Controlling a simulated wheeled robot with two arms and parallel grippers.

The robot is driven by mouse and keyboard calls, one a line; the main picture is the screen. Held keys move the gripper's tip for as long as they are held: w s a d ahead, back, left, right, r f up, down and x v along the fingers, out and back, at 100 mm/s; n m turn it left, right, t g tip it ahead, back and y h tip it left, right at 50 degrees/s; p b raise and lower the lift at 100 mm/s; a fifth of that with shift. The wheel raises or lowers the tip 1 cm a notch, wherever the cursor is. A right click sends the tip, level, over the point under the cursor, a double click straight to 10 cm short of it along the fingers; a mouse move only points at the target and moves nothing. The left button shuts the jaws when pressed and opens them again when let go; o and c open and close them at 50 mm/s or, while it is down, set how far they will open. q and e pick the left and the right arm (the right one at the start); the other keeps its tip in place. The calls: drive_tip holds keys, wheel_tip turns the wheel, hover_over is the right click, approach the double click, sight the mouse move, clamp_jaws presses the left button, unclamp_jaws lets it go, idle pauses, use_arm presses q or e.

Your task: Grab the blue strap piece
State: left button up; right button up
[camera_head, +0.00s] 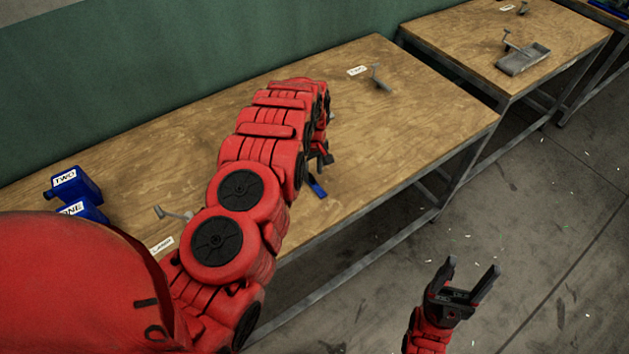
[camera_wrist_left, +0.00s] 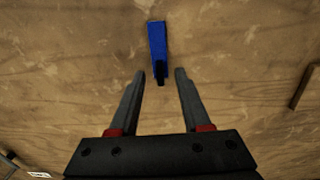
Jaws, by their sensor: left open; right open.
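The blue strap piece (camera_head: 318,189) lies on the wooden table (camera_head: 415,125) near its front edge, partly behind my left arm in the head view. In the left wrist view the blue strap piece (camera_wrist_left: 157,45) lies just beyond the fingertips, with its dark near end between them. My left gripper (camera_wrist_left: 160,76) is open and empty, its fingers pointing toward the strap piece. In the head view my left gripper (camera_head: 322,160) is mostly hidden by my own arm. My right gripper (camera_head: 472,275) is open and empty over the floor, in front of the table.
A grey metal piece (camera_head: 380,78) lies at the back right. A second table (camera_head: 480,45) holds a grey tray-like part (camera_head: 523,60). Bare wood surrounds the strap piece.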

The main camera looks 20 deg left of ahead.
sight(314, 185)
use_arm(q)
drive_tip(key=shift+f, duration=1.15)
clamp_jaws()
